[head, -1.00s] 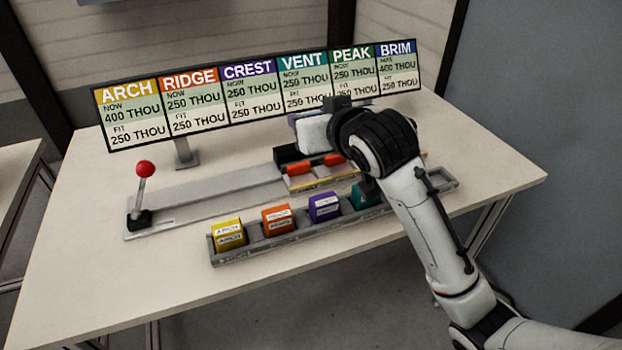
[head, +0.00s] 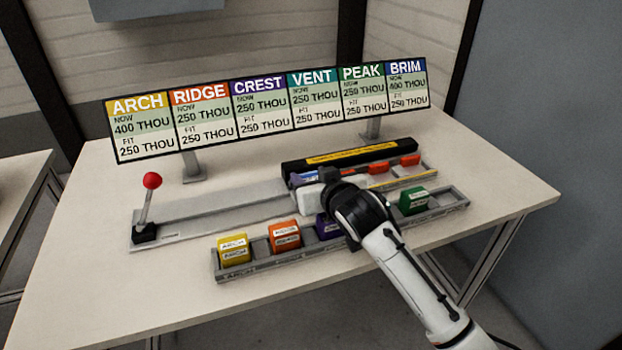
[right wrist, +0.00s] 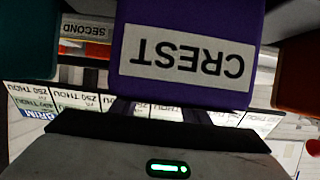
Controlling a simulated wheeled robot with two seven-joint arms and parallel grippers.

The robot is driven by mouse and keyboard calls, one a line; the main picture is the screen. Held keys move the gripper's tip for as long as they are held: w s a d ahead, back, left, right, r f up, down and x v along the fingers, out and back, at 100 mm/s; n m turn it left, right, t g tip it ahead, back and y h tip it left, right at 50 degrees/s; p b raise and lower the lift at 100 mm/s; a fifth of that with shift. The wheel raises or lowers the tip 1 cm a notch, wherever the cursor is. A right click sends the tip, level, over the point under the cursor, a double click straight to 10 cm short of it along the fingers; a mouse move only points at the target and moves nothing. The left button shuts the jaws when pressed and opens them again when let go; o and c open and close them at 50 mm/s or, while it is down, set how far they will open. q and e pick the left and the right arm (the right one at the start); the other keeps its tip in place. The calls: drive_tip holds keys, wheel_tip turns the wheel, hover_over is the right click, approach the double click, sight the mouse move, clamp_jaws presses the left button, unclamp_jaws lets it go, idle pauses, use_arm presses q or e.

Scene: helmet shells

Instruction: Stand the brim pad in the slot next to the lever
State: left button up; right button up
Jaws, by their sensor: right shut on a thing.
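My right gripper (head: 308,187) is low over the left end of the slotted rack (head: 405,180), on the side nearer the lever. It is shut on a blue pad (head: 296,180), which I take as the brim pad from its colour. Only a sliver of it shows past the white hand, and its label is hidden. I cannot tell whether its base touches the slot. The lever (head: 147,202) with a red knob stands upright at the left end of the grey rail. In the right wrist view the held pad is hidden behind the purple crest pad (right wrist: 185,40). My left gripper is not in view.
The front tray (head: 300,250) holds yellow (head: 233,250), orange (head: 285,237), purple and green (head: 414,201) pads. A teal pad (right wrist: 25,40) shows in the wrist view. The tray's right end is empty. A black block (head: 350,155) and a sign board (head: 268,110) stand behind.

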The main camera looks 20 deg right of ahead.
drive_tip(key=shift+f, duration=0.1)
drive_tip(key=o, duration=1)
drive_tip(key=shift+s+r, duration=0.2)
drive_tip(key=p+v, duration=0.1)
drive_tip(key=v, duration=1)
drive_tip(key=shift+s+d+r, duration=0.1)
drive_tip(key=shift+s, duration=0.2)
